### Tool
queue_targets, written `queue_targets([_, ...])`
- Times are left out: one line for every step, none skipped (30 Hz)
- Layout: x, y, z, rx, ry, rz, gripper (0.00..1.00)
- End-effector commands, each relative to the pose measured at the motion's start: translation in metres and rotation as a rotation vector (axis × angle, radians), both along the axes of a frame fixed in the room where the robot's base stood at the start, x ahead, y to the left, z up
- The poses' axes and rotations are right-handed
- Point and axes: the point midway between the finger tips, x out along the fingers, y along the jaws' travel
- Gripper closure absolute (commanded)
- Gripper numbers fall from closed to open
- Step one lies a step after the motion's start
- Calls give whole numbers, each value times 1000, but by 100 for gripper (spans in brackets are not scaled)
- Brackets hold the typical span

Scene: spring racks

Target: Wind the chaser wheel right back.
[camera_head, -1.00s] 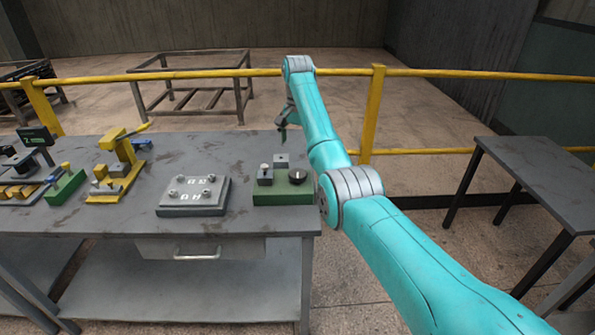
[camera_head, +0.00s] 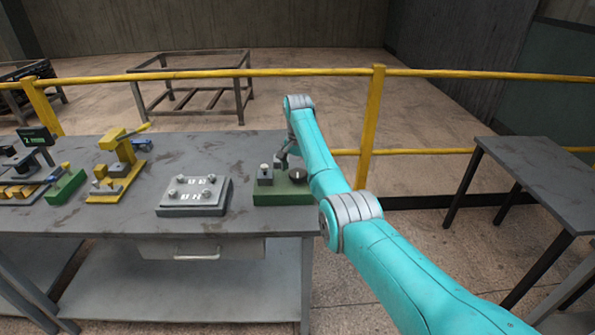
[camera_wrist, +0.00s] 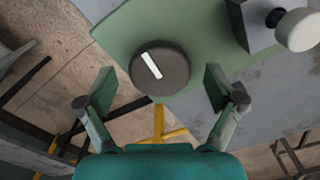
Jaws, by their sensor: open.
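The chaser wheel, a dark round knob (camera_head: 298,174), sits on the right part of a green base (camera_head: 272,197) on the workbench. In the wrist view the wheel (camera_wrist: 172,78) has a white line on top, slanting from upper left to lower right. My gripper (camera_wrist: 158,84) is open, with one finger on each side of the wheel in the picture and no visible contact. In the head view my gripper (camera_head: 284,157) is small and partly merged with the arm, just above the wheel. A grey block with a pale knob (camera_wrist: 299,29) stands beside the wheel on the base.
A grey plate with several studs (camera_head: 194,196) lies to the left on the bench (camera_head: 240,160). Further left stand a yellow clamp fixture (camera_head: 120,165) and a green block (camera_head: 65,186). A yellow rail (camera_head: 440,73) runs behind. A side table (camera_head: 535,175) stands at right.

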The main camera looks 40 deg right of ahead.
Motion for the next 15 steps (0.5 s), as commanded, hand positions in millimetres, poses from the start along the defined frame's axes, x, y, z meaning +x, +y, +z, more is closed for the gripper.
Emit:
queue_targets([0,0,0,0,0,0,8])
queue_targets([0,0,0,0,0,0,8])
queue_targets([0,0,0,0,0,0,8])
queue_targets([0,0,0,0,0,0,8])
queue_targets([0,0,0,0,0,0,15])
queue_targets([0,0,0,0,0,0,25])
queue_targets([0,0,0,0,0,0,33])
queue_targets([0,0,0,0,0,0,40])
queue_targets([0,0,0,0,0,0,50])
queue_targets([0,0,0,0,0,0,58])
queue_targets([0,0,0,0,0,0,65])
queue_targets([0,0,0,0,0,0,68])
queue_targets([0,0,0,0,0,0,68])
queue_targets([0,0,0,0,0,0,68])
queue_targets([0,0,0,0,0,1,68])
